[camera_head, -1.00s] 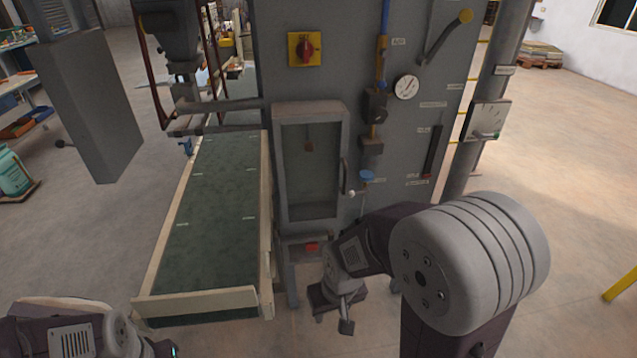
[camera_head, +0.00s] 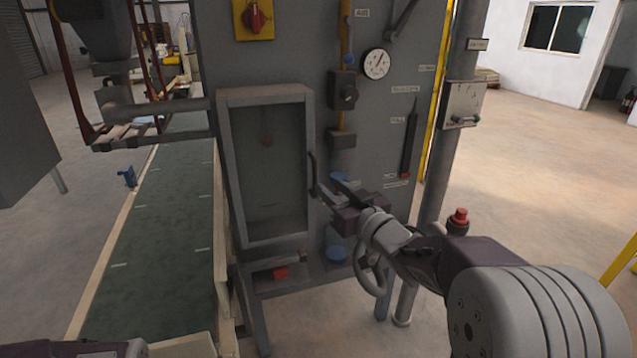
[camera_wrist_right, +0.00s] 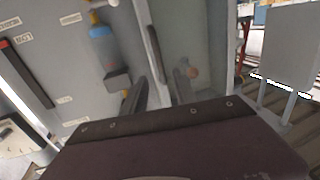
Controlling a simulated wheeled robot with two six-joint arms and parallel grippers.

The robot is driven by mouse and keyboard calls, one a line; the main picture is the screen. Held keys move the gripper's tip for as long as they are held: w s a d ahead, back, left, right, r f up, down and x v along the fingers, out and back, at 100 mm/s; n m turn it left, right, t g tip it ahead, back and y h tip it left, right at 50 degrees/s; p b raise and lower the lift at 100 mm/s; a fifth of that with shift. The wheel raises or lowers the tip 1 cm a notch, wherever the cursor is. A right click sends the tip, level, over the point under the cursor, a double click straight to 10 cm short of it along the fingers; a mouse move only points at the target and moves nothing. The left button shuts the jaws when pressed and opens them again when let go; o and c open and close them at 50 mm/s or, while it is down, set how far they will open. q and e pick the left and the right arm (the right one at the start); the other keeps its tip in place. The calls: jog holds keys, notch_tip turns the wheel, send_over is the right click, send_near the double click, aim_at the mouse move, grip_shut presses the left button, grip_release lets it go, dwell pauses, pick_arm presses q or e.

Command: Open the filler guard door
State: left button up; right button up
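The filler guard door (camera_head: 270,180) is a grey frame with a glassy panel, shut on the front of the grey machine. Its dark upright handle (camera_head: 312,173) is on the door's right edge and also shows in the right wrist view (camera_wrist_right: 154,47). My right gripper (camera_head: 328,187) is open, just right of the handle's lower end. In the right wrist view its two fingers (camera_wrist_right: 164,76) are apart, with the handle ahead between them. I cannot tell whether they touch it. Only part of my left arm shows at the bottom left; its gripper is out of view.
A green conveyor (camera_head: 160,235) runs along the left of the door. A gauge (camera_head: 376,64), valves and a red switch on a yellow plate (camera_head: 255,15) are on the machine front. A red button (camera_head: 459,216) stands near my right arm. Open floor lies to the right.

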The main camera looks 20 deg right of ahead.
aim_at(316, 175)
jog(key=x, duration=0.8)
jog(key=shift+w+a+b, duration=0.15)
jog(key=shift+w+b, duration=0.15)
jog(key=shift+b, duration=0.05)
grip_shut()
dwell(0.9)
